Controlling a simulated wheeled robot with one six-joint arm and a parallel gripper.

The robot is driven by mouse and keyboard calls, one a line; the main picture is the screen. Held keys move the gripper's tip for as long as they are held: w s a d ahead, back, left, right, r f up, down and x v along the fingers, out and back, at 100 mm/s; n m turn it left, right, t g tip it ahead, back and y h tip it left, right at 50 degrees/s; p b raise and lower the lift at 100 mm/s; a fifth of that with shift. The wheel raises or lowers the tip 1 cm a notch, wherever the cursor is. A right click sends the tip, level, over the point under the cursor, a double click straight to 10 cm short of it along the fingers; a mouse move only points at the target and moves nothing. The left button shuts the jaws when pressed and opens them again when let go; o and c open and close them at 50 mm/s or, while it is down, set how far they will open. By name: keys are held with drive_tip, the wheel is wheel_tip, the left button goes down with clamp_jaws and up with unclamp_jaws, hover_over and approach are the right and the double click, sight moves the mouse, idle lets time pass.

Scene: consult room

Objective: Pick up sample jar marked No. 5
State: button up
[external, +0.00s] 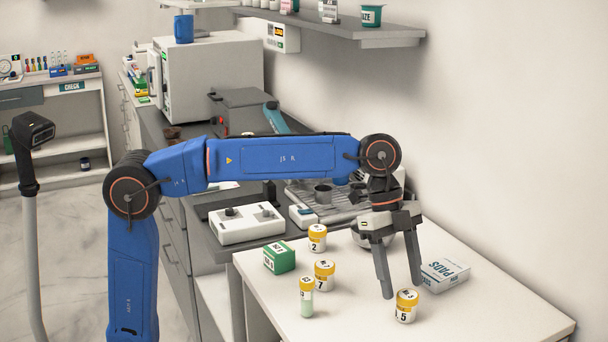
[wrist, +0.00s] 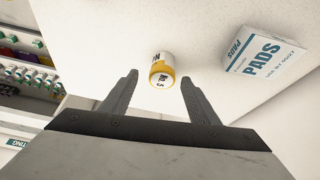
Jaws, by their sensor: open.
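In the wrist view the jar (wrist: 161,70) shows just beyond and between my two fingertips. My gripper (external: 403,290) is open and points down, with its fingers above and to the left of the jar. In the wrist view my gripper (wrist: 160,80) has empty space between its fingers.
A box of pads (external: 445,276) lies right of jar 5 and also shows in the wrist view (wrist: 262,52). The table's right front is clear.

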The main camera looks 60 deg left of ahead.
sight(406, 293)
drive_tip(key=shift+w+x, duration=0.2)
drive_tip(key=shift+x, duration=2.55)
drive_tip(key=shift+c, duration=0.2)
drive_tip(key=c, duration=1)
